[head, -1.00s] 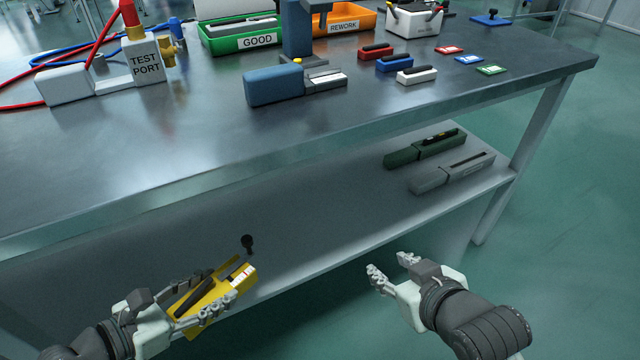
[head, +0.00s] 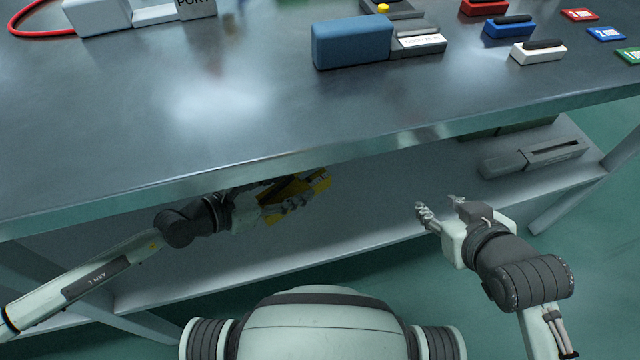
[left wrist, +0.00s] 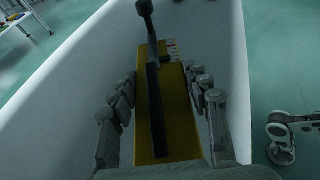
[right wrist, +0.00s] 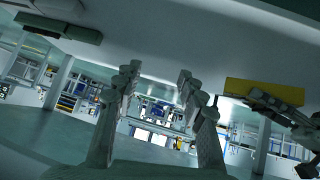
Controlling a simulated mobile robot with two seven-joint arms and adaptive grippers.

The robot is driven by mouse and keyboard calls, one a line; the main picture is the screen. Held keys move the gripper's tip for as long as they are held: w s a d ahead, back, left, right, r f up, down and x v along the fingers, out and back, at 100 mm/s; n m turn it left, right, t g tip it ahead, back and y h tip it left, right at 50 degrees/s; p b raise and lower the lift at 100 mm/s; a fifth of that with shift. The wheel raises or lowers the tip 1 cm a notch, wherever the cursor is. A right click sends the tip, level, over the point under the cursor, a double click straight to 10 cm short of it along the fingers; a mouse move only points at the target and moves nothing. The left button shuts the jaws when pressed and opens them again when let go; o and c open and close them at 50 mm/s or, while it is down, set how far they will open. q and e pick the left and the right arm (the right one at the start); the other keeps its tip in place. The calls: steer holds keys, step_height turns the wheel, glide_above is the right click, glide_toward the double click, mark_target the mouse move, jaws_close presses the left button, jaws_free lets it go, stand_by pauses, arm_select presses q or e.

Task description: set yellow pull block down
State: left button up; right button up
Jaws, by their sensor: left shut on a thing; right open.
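The yellow pull block (head: 313,187) is in my left gripper (head: 285,200), under the table's front edge and over the lower shelf. In the left wrist view, the yellow block (left wrist: 180,110) lies between both fingers of my left gripper (left wrist: 162,100), with a dark bar along its top. I cannot tell whether its underside touches the shelf. In the right wrist view, the yellow block (right wrist: 262,92) shows at the right beside the left fingers. My right gripper (head: 438,208) is open and empty in front of the shelf; its fingers (right wrist: 157,85) stand apart.
The lower shelf (head: 390,185) is largely bare, with a grey block (head: 530,155) at its right. The tabletop edge (head: 330,153) overhangs the shelf. On top are a blue-grey fixture (head: 352,42) and blue (head: 508,28) and white (head: 538,52) blocks. A dark-knobbed stick (left wrist: 145,8) rises past the yellow block.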

mark_target(314, 184)
arm_select(q)
steer(key=x, duration=0.4)
steer(key=f+b+x, duration=0.1)
steer(key=x, duration=0.1)
steer(key=shift+s+f, duration=0.1)
steer(key=shift+s, duration=0.25)
steer(key=shift+f, duration=0.2)
step_height(314, 184, down, 3)
steer(key=shift+b, duration=0.8)
arm_select(e)
steer(key=w+a+r+n+t+y, duration=0.1)
steer(key=w+a+r+t+y, duration=0.3)
steer(key=a+r, duration=0.4)
step_height(314, 184, up, 3)
steer(key=w+t, duration=0.1)
steer(key=t, duration=0.1)
steer(key=shift+a+t, duration=0.25)
steer(key=shift+t, duration=0.05)
arm_select(q)
steer(key=shift+f, duration=0.1)
arm_select(e)
steer(key=shift+r, duration=0.1)
arm_select(q)
steer(key=shift+f, duration=0.1)
steer(key=o, duration=1.5)
steer(key=shift+c, duration=0.2)
arm_select(e)
steer(key=shift+s+a+r, duration=0.1)
steer(key=shift+a+r, duration=0.1)
steer(key=shift+r, duration=0.3)
